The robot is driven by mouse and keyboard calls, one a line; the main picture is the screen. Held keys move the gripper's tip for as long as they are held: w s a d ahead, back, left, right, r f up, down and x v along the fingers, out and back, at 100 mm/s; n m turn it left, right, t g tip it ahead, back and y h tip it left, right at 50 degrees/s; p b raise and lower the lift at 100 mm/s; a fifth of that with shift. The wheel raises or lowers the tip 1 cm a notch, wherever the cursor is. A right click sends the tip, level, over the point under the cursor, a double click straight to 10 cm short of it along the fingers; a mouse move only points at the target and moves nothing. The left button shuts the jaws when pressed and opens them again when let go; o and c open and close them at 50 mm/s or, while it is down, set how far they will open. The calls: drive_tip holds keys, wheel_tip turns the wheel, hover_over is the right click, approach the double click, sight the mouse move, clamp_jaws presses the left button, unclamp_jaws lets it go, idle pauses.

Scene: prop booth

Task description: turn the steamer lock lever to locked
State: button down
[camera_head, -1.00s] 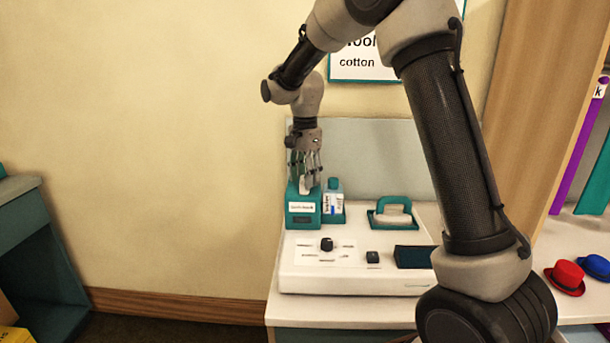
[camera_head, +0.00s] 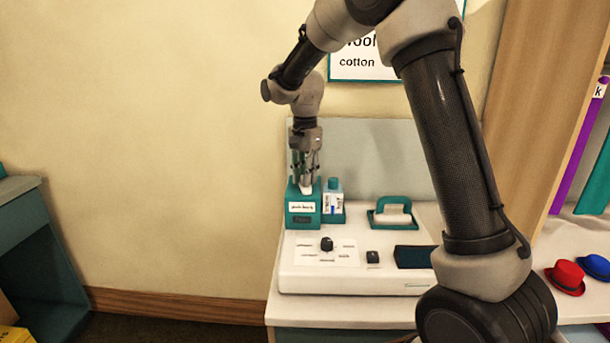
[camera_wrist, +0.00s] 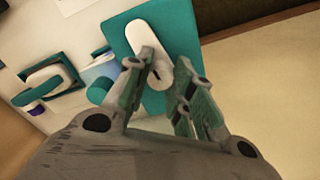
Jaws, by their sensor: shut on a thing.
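The steamer lock is a teal box (camera_head: 303,210) with a white label, at the back left of the white counter unit. Its white lever (camera_wrist: 146,38) lies across the teal top of the box, which also shows in the wrist view (camera_wrist: 118,45). My gripper (camera_head: 308,178) points down onto the box from above. In the wrist view my gripper (camera_wrist: 166,68) has its fingers on both sides of the lever's near end and is shut on it. The fingers hide part of the lever. I cannot read which position the lever marks.
A bottle (camera_head: 334,198) stands in a teal holder just right of the box. A teal-and-white handled tool (camera_head: 393,212) rests farther right. A black knob (camera_head: 327,244) is on the front panel. Red (camera_head: 566,277) and blue hats lie at the right. The wall is close behind.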

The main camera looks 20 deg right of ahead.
drive_tip(key=n, duration=1.2)
drive_tip(key=shift+n, duration=2)
drive_tip(key=c, duration=1.2)
unclamp_jaws()
wheel_tip(320, 180, up, 12)
drive_tip(key=shift+r, duration=0.1)
